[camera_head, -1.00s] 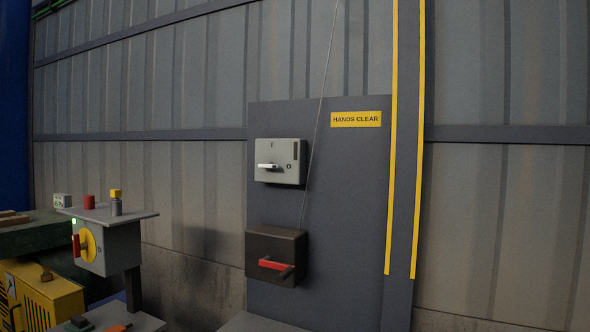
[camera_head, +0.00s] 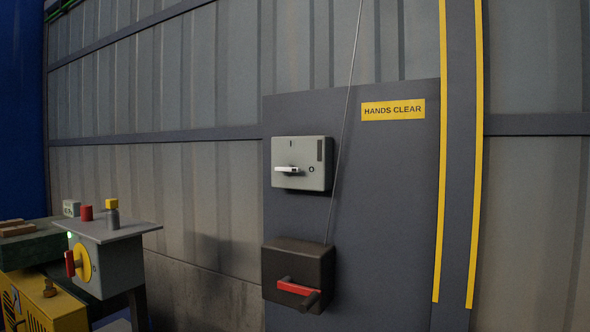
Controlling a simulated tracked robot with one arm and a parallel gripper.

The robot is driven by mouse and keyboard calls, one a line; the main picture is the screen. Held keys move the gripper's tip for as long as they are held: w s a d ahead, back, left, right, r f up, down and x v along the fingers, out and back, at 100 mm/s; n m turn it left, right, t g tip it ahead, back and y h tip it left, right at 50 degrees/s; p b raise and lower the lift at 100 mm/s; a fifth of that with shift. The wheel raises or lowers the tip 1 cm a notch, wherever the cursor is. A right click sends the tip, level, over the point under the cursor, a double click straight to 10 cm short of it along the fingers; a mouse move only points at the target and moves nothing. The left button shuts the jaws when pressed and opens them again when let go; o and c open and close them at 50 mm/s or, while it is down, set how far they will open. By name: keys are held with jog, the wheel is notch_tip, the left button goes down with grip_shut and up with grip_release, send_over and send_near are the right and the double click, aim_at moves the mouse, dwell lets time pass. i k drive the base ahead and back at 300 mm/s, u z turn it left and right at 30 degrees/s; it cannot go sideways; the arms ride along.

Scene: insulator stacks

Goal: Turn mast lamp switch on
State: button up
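Two switch boxes are mounted on a dark grey panel (camera_head: 385,200) on the wall. The upper one is a light grey box (camera_head: 313,178) with a white lever (camera_head: 288,170) lying horizontal. An "I" mark is above the lever and an "O" mark to its right. The lower one is a dark box (camera_head: 290,252) with a red handle (camera_head: 297,287), tilted slightly down to the right. No label naming the mast lamp is readable on either box. My gripper does not show in the view.
A "HANDS CLEAR" sign (camera_head: 393,110) is on the panel. A thin cable (camera_head: 347,105) runs from above to the lower box. A yellow-striped post (camera_head: 459,150) stands at right.

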aim_at(288, 168)
jog(key=i, duration=0.5)
jog(key=k, duration=1.3)
jog(key=u, duration=0.35)
jog(key=i, duration=0.65)
jog(key=u, duration=0.5)
jog(key=i, duration=1.3)
jog(key=z, duration=0.7)
